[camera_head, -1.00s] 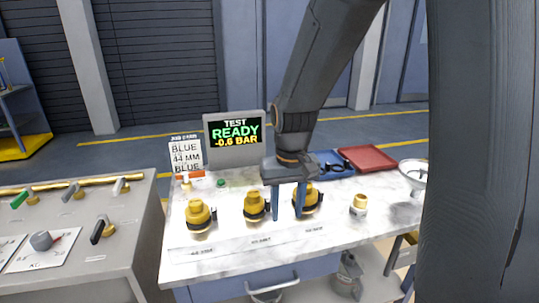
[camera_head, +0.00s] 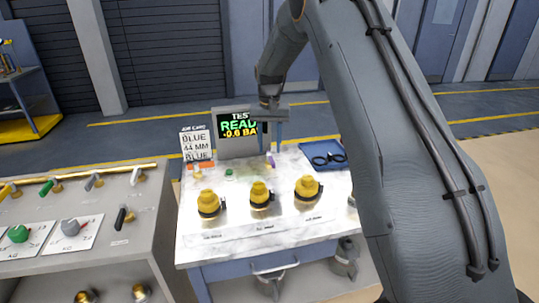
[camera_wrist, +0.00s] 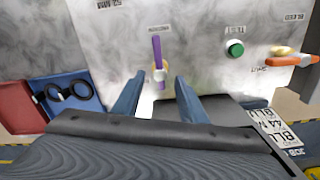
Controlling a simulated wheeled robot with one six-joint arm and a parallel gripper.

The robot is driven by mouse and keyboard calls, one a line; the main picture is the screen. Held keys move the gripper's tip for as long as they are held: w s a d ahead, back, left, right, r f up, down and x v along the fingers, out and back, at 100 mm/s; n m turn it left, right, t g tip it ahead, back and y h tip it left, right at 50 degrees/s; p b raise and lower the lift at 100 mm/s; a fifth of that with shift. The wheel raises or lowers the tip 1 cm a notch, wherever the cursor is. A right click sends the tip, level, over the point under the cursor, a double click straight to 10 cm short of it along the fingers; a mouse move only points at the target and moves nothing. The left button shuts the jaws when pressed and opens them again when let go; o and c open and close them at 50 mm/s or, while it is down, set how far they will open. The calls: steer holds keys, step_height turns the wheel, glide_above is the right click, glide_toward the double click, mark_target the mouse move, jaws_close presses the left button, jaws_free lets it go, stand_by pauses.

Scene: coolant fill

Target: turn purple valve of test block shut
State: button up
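The purple valve (camera_wrist: 157,51) has a long thin lever on a brass pivot in the wrist view. The lever runs nearly straight up the picture from the pivot. In the head view, a small bit of the purple valve (camera_head: 271,161) shows at the back of the marble-topped test block (camera_head: 290,228). My gripper (camera_wrist: 160,78) is open, its two blue fingers apart, with the pivot end of the lever between them in the picture. In the head view, my gripper (camera_head: 271,150) points down just over the valve. I cannot tell whether it touches.
A green button (camera_wrist: 235,48) and an orange-handled valve (camera_wrist: 291,60) are beside the purple valve. The display (camera_head: 234,148) stands close behind my gripper. A card (camera_head: 196,144) stands left of it. A blue tray (camera_head: 318,150) lies to the right. Yellow-topped fittings (camera_head: 260,194) line the front.

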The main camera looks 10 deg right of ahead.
mark_target(269, 154)
steer(key=shift+f+p, duration=0.75)
steer(key=shift+f, duration=1.8)
jaws_close()
